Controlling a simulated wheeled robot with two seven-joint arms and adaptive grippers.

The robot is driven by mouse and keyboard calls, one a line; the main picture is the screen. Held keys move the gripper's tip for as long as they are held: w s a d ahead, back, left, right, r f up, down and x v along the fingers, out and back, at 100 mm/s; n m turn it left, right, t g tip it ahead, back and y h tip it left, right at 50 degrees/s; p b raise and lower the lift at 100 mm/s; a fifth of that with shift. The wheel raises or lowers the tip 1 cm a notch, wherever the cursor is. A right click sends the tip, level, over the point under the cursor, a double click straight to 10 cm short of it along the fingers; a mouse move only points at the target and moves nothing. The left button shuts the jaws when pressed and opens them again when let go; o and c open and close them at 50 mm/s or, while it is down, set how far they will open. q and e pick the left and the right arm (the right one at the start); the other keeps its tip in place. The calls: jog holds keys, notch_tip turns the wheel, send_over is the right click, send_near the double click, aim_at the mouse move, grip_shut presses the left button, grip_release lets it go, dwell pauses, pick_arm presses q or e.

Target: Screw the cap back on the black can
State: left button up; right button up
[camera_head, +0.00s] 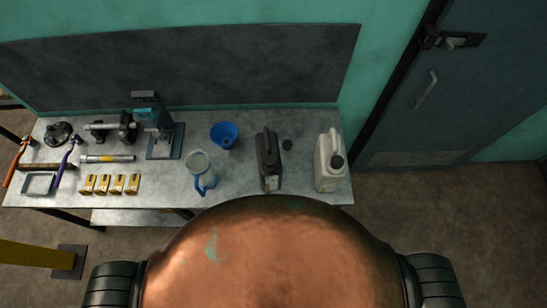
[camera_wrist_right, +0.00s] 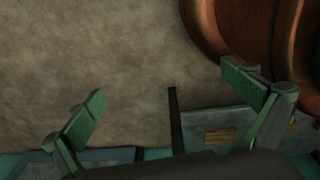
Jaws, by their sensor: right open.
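The black can (camera_head: 267,161) stands upright on the metal workbench (camera_head: 225,181), right of its middle, with a label low on its front. A small dark round cap (camera_head: 287,145) lies on the bench just right of the can and apart from it. My right gripper (camera_wrist_right: 170,112) shows in the right wrist view with its two green-padded fingers wide apart and nothing between them. It is over bare floor, away from the can and cap. My left gripper is in neither view.
Several small yellow boxes (camera_head: 110,184) and tools fill the left half. The bench front between jug and black can is clear.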

jog(key=shift+d, duration=0.1)
dwell(0.4)
jog(key=shift+f, duration=0.1)
jog(key=shift+c, duration=1)
jog(key=shift+d+f+b, duration=0.15)
jog(key=shift+f+b, duration=0.15)
jog(key=shift+b, duration=0.05)
jog(key=shift+c, duration=0.7)
pick_arm(q)
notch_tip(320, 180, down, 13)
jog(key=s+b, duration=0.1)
jog(key=b, duration=1.1)
pick_arm(e)
jog(key=f, duration=0.8)
jog(key=s+f, duration=0.1)
jog(key=f, duration=0.3)
jog(key=shift+s, duration=0.1)
jog(key=c, duration=0.8)
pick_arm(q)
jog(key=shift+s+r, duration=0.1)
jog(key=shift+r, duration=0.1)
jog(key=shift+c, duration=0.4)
pick_arm(e)
jog(key=shift+a, duration=0.3)
jog(key=shift+c, duration=0.4)
